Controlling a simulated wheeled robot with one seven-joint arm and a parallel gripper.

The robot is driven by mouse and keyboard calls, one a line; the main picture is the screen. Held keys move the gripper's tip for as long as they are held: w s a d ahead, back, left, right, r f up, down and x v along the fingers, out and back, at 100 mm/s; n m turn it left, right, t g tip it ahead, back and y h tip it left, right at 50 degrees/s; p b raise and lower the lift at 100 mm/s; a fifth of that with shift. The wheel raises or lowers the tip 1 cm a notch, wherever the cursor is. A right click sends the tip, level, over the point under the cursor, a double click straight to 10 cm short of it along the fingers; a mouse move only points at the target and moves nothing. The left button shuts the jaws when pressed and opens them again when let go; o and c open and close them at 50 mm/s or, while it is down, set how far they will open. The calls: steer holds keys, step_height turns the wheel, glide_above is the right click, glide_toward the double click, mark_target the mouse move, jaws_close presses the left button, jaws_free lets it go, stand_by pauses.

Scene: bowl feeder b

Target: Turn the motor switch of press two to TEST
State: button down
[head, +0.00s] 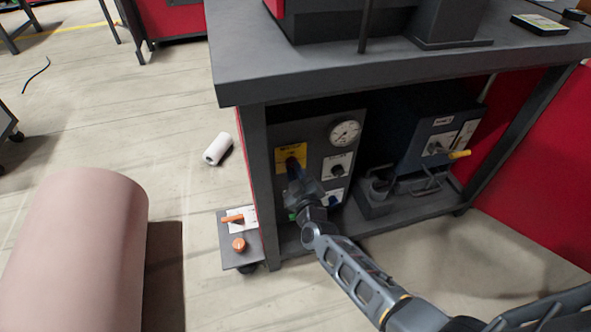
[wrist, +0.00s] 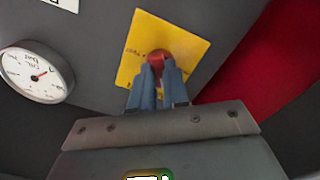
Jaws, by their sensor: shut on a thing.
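A control panel (head: 312,136) stands on the lower shelf under the grey bench. It carries a yellow plate (head: 290,152) with a red knob (wrist: 158,57), which shows in the wrist view. My gripper (head: 293,165) is at this plate, and its blue fingers (wrist: 158,72) are shut on the red knob. The fingers hide much of the knob, so I cannot tell which position it points to. The lettering on the plate is too small to read.
A round gauge (head: 345,133) and a black rotary switch (head: 338,171) sit right of the plate. A low pedestal (head: 240,254) with orange controls is at left. A white roll (head: 218,149) lies on the floor.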

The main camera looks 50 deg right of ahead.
steer(key=m+b, duration=0.5)
steer(key=m, duration=1.9)
steer(key=shift+f+m, duration=0.1)
steer(key=shift+m, duration=0.2)
steer(key=c, duration=1.1)
jaws_free()
steer(key=shift+p+v, duration=1.05)
steer(key=shift+v, duration=2.9)
